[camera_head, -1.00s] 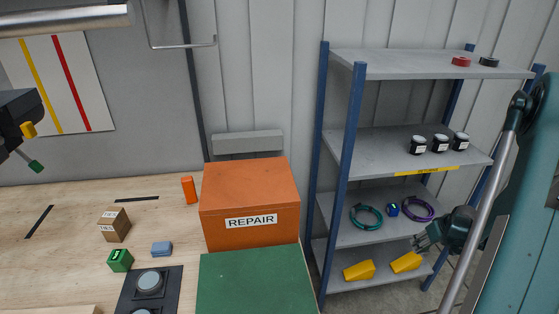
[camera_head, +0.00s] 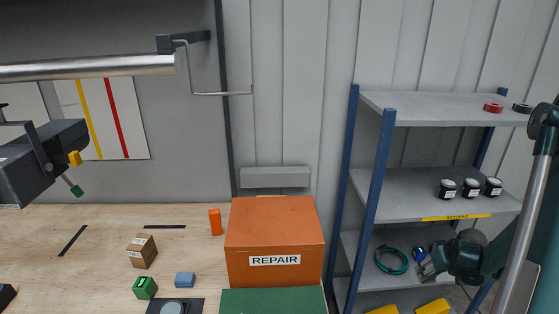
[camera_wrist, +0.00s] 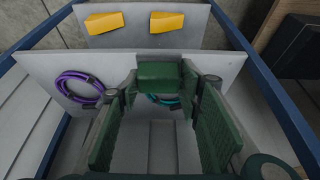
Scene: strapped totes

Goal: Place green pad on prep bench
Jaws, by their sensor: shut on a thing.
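My gripper (camera_head: 428,268) is at the shelf rack on the right, in front of the third shelf. In the wrist view the gripper (camera_wrist: 160,82) has its dark green fingers shut on a green block-like piece, the green pad (camera_wrist: 160,74), at the fingertips. The pad's colour is close to that of the fingers, and I cannot make it out in the head view. A wooden bench (camera_head: 190,240) stands on the left; no label shows whether it is the prep bench.
The rack (camera_head: 430,185) holds jars, a teal ring (camera_head: 391,260) and yellow pieces (camera_head: 432,307). Rack posts flank the gripper.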

